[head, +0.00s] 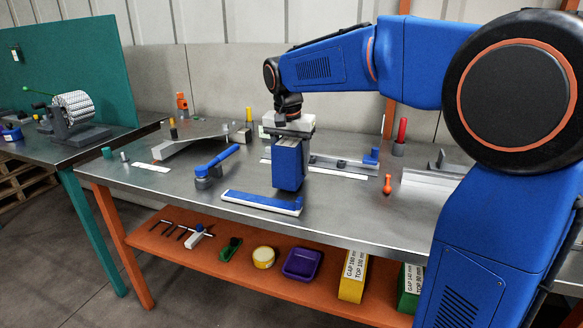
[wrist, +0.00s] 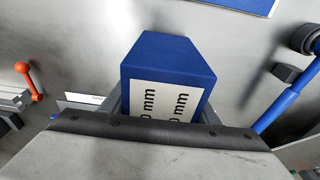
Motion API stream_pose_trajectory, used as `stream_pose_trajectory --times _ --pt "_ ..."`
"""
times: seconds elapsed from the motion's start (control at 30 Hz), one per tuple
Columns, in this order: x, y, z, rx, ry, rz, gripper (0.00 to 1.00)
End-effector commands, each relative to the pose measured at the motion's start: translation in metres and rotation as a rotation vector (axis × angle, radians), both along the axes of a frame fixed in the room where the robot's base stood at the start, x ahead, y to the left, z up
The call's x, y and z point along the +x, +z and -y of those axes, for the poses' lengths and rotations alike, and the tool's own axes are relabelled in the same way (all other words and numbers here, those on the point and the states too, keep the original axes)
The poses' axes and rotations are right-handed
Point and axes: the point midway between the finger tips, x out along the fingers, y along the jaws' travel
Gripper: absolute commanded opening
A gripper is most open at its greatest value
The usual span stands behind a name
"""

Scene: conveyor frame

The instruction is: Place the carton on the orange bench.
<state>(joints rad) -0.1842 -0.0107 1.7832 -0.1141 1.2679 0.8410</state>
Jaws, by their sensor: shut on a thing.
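The carton (head: 287,166) is a blue box with a white printed label. My gripper (head: 290,136) is shut on its upper part from above and holds it upright over the middle of the orange bench (head: 345,210). The bench has a grey metal top, orange legs and an orange lower shelf. I cannot tell whether the carton's bottom touches the top. In the wrist view the carton (wrist: 168,58) sits between the two fingers, with its label partly hidden by the gripper body.
A blue-and-white strip (head: 262,203) lies in front of the carton, and a blue-handled tool (head: 215,165) is to its left. A metal rail (head: 340,165) and an orange-knobbed lever (head: 387,184) are to the right. Yellow (head: 353,276) and green (head: 410,288) cartons stand on the lower shelf.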

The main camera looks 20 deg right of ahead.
Motion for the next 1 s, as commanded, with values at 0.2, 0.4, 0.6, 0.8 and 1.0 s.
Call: stream_pose_trajectory --times 0.2,0.4,0.6,0.8,1.0 --pt "-0.0001 -0.0134 0.0001 0.0 0.0 0.0 0.32" --pt "-0.0001 -0.0141 0.0 0.0 0.0 0.0 0.32" --pt "-0.0001 -0.0156 0.0 0.0 0.0 0.0 0.73" --pt "0.0 -0.0154 0.0 0.0 0.0 0.0 0.73" --pt "-0.0001 -0.0062 -0.0007 0.001 0.0 0.003 0.73"
